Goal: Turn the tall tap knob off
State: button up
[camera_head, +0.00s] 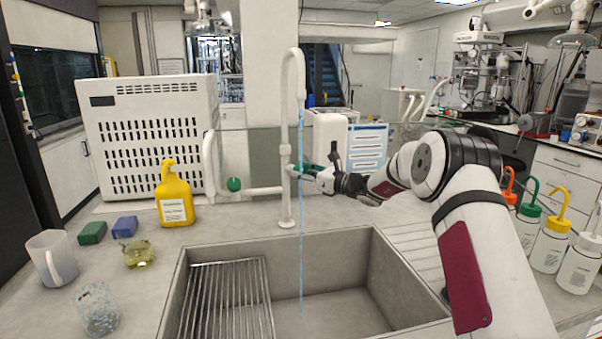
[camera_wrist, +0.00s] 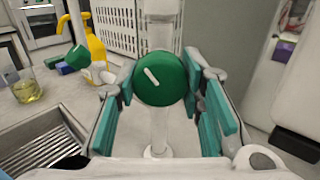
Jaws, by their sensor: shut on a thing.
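The tall white tap (camera_head: 286,150) rises behind the sink, and a thin blue stream falls from its spout into the basin. Its round green knob (camera_wrist: 160,80) faces the wrist camera and bears a short white mark slanting from upper left to lower right. My gripper (camera_head: 303,171) reaches in from the right at the tap's column. In the wrist view its teal fingers (camera_wrist: 163,100) stand on either side of the knob, shut on it. In the head view the gripper hides most of this knob.
A second green knob (camera_head: 233,184) sits on the lower side pipe. The sink (camera_head: 375,280) holds a wire rack (camera_head: 228,300). A yellow bottle (camera_head: 174,200), sponges, a mug (camera_head: 52,258) and glassware stand left; several wash bottles (camera_head: 551,240) stand right.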

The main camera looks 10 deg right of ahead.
jog(key=shift+m, duration=0.3)
jog(key=m, duration=0.2)
jog(key=shift+m, duration=2)
jog(key=o, duration=1.2)
jog(key=v, duration=1.2)
